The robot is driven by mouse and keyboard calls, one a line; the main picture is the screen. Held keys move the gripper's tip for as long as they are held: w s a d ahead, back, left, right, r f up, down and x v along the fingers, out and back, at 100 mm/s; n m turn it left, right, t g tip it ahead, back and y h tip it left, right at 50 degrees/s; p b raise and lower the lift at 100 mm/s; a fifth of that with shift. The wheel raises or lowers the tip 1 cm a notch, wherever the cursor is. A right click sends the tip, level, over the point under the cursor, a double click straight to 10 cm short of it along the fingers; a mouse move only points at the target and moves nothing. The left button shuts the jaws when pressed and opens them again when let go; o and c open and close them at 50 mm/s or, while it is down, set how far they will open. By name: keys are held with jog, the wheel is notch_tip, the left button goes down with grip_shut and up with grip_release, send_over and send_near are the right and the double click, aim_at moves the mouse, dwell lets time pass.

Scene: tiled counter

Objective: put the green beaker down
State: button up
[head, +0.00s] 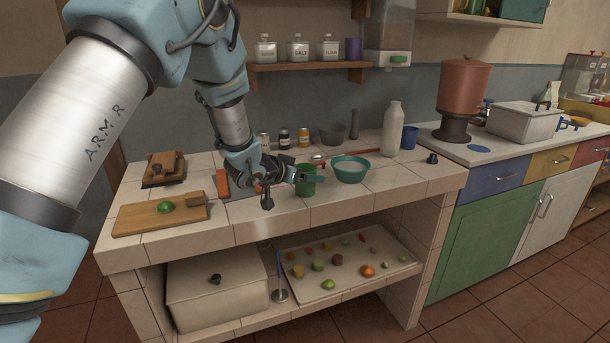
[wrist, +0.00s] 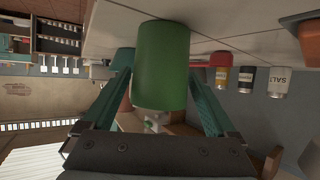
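The green beaker (head: 306,187) is upright at the front part of the tiled counter (head: 345,205), left of the teal bowl. My gripper (head: 308,179) reaches it from the left, with its fingers level. In the wrist view the beaker (wrist: 161,65) fills the space between the two teal fingers, which press against its sides. My gripper is shut on it. The beaker's base is at or very near the counter top; I cannot tell whether it touches. The beaker's inside is hidden.
A teal bowl (head: 349,169) with pale contents stands just right of the beaker. A white bottle (head: 393,129) stands behind it. A cutting board (head: 160,217) with a green item lies at the left. Jars line the back. The right front of the counter is clear.

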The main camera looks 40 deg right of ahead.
jog(key=shift+o, duration=0.4)
jog(key=shift+r, duration=0.15)
jog(key=b+v, duration=0.2)
jog(key=v, duration=1)
